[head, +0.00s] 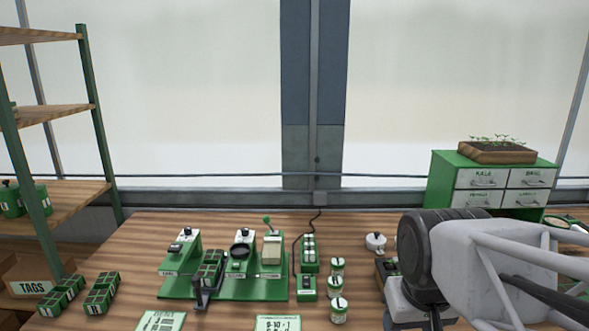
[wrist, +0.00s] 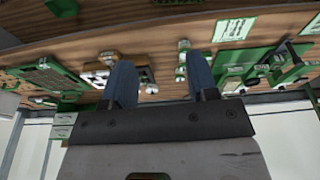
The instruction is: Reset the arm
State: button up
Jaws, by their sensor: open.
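My gripper (wrist: 161,80) is open in the wrist view, with its two blue-grey fingers apart and nothing seen between them. The wooden bench (wrist: 165,52) with its green equipment lies beyond the fingertips. The wrist picture looks turned, with the bright windows at its lower edge. In the head view my arm reaches in from the right over the bench. The fingertips cannot be made out clearly there.
A green seeder base (head: 262,290) stands mid-bench with small cell trays (head: 103,290) to its left. Several lidded jars (head: 338,290) stand near my arm. A green drawer cabinet (head: 440,181) is behind it, and a shelf rack (head: 97,120) stands left. Bare bench shows at front left.

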jog(key=shift+s+d+f+m, duration=0.2)
jog(key=shift+s+f, duration=0.25)
jog(key=shift+s, duration=0.3)
jog(key=shift+s+d+f+m, duration=0.1)
jog(key=shift+s+d+f, duration=0.1)
jog(key=shift+s+f, duration=0.35)
